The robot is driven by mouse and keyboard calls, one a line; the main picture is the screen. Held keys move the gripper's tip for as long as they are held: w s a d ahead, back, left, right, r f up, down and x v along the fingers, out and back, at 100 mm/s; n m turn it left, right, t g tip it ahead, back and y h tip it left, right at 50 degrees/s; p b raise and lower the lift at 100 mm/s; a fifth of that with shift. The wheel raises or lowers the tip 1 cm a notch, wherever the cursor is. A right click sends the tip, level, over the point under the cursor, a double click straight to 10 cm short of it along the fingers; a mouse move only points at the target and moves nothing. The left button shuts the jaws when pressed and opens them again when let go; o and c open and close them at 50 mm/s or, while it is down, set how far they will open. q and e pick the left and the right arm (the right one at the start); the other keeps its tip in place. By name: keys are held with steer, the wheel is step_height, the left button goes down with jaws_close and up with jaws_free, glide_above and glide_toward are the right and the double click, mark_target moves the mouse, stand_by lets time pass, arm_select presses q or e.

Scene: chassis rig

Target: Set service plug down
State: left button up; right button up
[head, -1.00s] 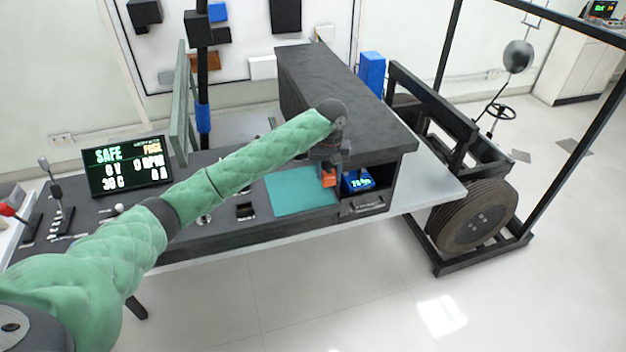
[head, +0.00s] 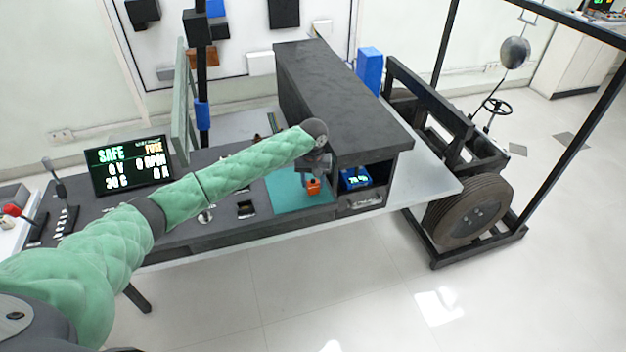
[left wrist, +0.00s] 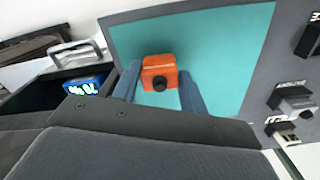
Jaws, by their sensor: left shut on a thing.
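The service plug is an orange block with a dark round knob. In the left wrist view the service plug (left wrist: 160,72) sits between the two fingers of my left gripper (left wrist: 160,88), which is shut on it. In the head view the orange plug (head: 313,187) shows below my left gripper (head: 314,176), over the teal mat (head: 287,196). The mat also fills the middle of the left wrist view (left wrist: 220,50). I cannot tell whether the plug touches the mat. My right gripper is not in view.
A dark open-fronted housing (head: 345,95) stands right of the mat, with a blue lit device (head: 355,178) in its bay. A display reading SAFE (head: 129,165) stands at the left of the bench. A wheeled frame (head: 470,205) is at the right. The mat's left part is clear.

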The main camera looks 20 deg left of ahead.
arm_select(q)
steer(key=o, duration=1)
